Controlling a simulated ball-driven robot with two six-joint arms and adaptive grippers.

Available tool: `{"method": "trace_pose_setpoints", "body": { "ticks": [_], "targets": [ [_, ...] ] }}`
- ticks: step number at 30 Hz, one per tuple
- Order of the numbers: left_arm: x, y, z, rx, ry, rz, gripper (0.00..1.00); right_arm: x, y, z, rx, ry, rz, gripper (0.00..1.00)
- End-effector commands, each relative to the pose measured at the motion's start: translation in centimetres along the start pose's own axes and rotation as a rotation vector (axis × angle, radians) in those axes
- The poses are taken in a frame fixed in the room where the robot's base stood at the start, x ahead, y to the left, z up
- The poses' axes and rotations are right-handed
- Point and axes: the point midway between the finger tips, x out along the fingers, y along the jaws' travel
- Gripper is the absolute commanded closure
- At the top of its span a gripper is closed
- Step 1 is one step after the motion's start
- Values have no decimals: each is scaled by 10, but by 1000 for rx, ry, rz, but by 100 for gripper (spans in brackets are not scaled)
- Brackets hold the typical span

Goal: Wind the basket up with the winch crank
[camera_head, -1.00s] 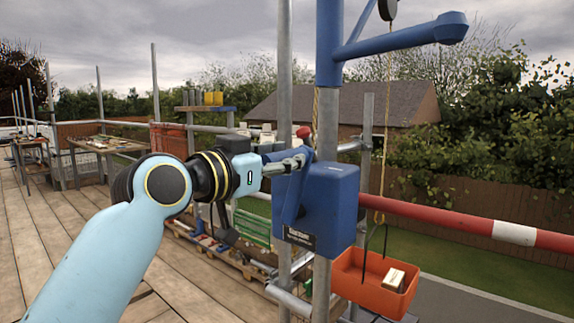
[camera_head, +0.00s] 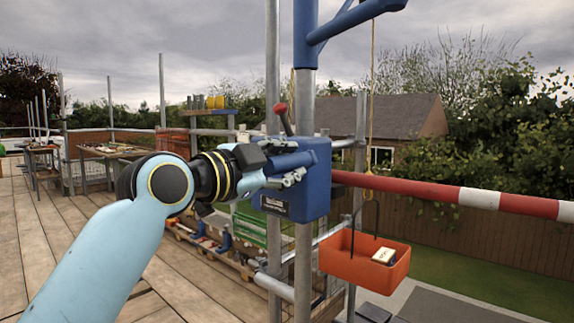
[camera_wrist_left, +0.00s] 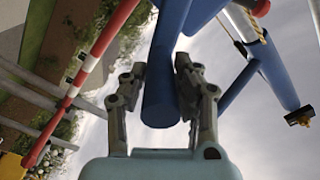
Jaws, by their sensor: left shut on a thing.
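The blue winch (camera_head: 316,200) is fixed to a grey scaffold pole below a blue hoist arm (camera_head: 345,25). My left gripper (camera_head: 296,172) is beside the winch, shut on the blue crank handle. In the left wrist view the blue handle (camera_wrist_left: 163,98) lies between the two fingers. The fingers partly hide the crank in the head view. The orange basket (camera_head: 350,264) hangs upright from a rope (camera_head: 372,85), below the red-and-white rail and right of the winch. A small pale box (camera_head: 384,256) lies in it. My right gripper is out of view.
A red-knobbed lever (camera_head: 281,109) stands up at the winch, close to my gripper. The red-and-white rail (camera_head: 425,190) runs to the right. Scaffold poles stand beside the winch. The plank deck (camera_head: 75,230) is open at the left, with work tables (camera_head: 105,152) further back.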

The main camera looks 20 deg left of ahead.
Motion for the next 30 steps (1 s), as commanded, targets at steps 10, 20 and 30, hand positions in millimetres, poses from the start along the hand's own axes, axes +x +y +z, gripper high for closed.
{"method": "trace_pose_setpoints", "body": {
  "ticks": [10, 20, 30],
  "targets": [
    [0, 10, 8, -11, -2, 7, 100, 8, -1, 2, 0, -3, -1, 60],
    [0, 10, 8, -12, -2, 8, 100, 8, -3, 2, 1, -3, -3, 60],
    [0, 9, 8, -10, -2, 6, 49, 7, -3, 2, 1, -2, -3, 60]
  ]
}}
